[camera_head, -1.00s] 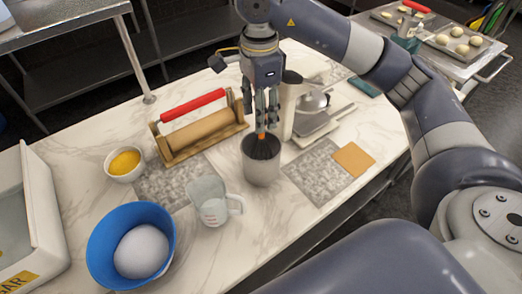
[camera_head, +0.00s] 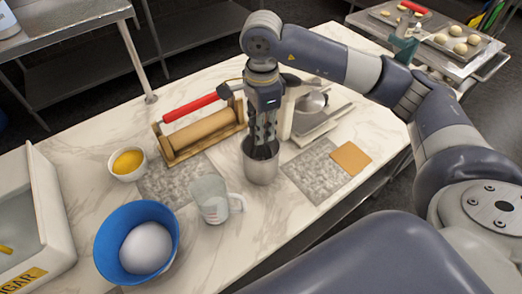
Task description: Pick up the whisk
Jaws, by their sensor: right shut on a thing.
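A metal canister (camera_head: 261,168) stands upright near the middle of the marble table. The dark wires of the whisk (camera_head: 260,154) show only a little inside its mouth; the rest is hidden by the canister and my gripper. My right gripper (camera_head: 265,139) points straight down, with its fingertips at the canister's opening. It is shut on the whisk, whose handle is covered by the fingers. My left gripper is not in view.
A clear measuring jug (camera_head: 213,199) stands just left of the canister. A rolling pin (camera_head: 205,130) in a wooden holder and a scale (camera_head: 325,119) flank the gripper. A blue bowl (camera_head: 164,213), a small yellow-filled bowl (camera_head: 129,164) and a sugar bin (camera_head: 46,209) are further left.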

